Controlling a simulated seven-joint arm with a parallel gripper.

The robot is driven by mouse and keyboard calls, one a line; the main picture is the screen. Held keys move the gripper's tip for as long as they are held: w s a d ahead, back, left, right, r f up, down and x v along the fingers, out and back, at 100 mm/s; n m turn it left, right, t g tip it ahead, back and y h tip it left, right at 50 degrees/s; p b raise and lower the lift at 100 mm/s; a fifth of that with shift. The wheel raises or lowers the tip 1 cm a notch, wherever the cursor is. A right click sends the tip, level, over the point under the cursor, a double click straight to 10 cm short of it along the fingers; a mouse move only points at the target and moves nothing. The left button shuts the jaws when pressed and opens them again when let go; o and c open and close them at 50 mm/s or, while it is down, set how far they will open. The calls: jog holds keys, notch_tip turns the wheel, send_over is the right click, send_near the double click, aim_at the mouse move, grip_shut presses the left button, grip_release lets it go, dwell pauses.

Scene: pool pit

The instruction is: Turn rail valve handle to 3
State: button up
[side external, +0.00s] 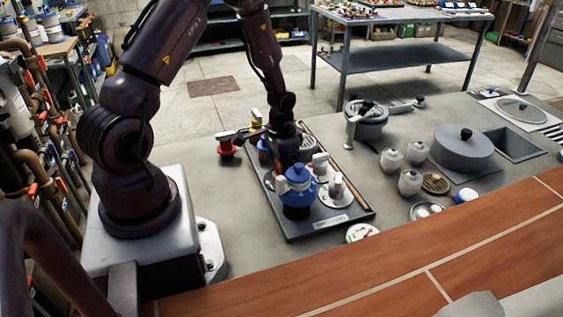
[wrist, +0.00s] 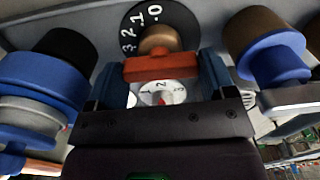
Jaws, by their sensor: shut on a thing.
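In the wrist view my gripper (wrist: 165,78) is shut on an orange-red bar handle (wrist: 160,68), with a finger at each end. A brown round knob (wrist: 159,40) sits just beyond the bar. Behind it is a black dial (wrist: 184,20) marked 3, 2, 1, 0. A white dial face (wrist: 150,88) with numbers and a small red mark shows between the fingers, partly covered by my gripper. I cannot tell which number the handle points to. In the side view my gripper (side external: 286,152) is low over the dark valve board (side external: 300,229), and the held handle is hidden.
A blue-topped valve (side external: 297,194) and a white-handled dial (side external: 337,188) stand close to my gripper on the board. A red valve (side external: 226,147) is at its left. Grey jars (side external: 410,183) and a lidded pot (side external: 462,150) stand to the right. Blue-collared fittings (wrist: 45,80) flank my gripper.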

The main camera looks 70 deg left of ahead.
jog(key=o, duration=0.9)
notch_tip(320, 180, up, 13)
jog(key=s+d+r+t, duration=0.2)
jog(key=s+d+r, duration=0.1)
jog(key=d+r, duration=0.2)
jog(key=s+d+r+t, duration=0.1)
jog(key=s+d+r, duration=0.3)
jog(key=d+r, duration=0.2)
jog(key=s+d+r+t, duration=0.2)
jog(key=s+d+r, duration=0.1)
jog(key=d+r, duration=0.3)
jog(key=shift+s+d+r+m+t, duration=0.1)
jog(key=shift+s+r+m+t, duration=0.25)
jog(key=shift+r, duration=0.25)
